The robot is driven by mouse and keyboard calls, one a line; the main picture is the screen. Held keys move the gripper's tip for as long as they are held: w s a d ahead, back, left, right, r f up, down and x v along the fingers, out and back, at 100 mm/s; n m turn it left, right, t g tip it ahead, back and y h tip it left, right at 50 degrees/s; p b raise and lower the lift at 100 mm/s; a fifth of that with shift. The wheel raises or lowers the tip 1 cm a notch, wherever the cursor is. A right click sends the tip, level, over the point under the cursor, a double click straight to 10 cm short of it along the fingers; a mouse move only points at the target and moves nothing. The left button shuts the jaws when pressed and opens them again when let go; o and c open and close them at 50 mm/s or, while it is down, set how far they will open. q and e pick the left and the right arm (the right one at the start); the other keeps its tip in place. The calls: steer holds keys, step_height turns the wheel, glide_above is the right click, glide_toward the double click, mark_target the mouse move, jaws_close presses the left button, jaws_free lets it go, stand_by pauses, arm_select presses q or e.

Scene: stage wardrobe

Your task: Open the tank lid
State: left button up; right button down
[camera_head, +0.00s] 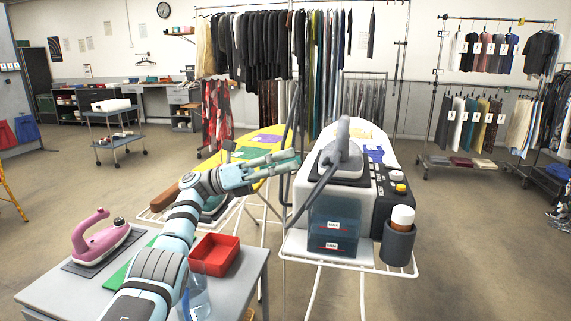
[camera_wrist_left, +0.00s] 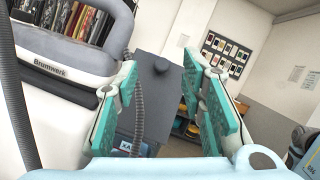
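The steam station's blue see-through tank (camera_head: 335,228), marked MAX and MIN, sits at the front of the white station on the ironing board. My left gripper (camera_head: 297,160) is open and empty, to the left of the station. My right gripper is out of view.
A grey iron (camera_head: 343,155) rests on top of the station, its hose hanging near my gripper. A cup holder (camera_head: 398,243) with a bottle is at the right. A side table holds a pink iron (camera_head: 98,243) and a red tray (camera_head: 214,254).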

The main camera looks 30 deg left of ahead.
arm_select(q)
step_height(320, 180, up, 10)
stand_by(0.5)
stand_by(0.3)
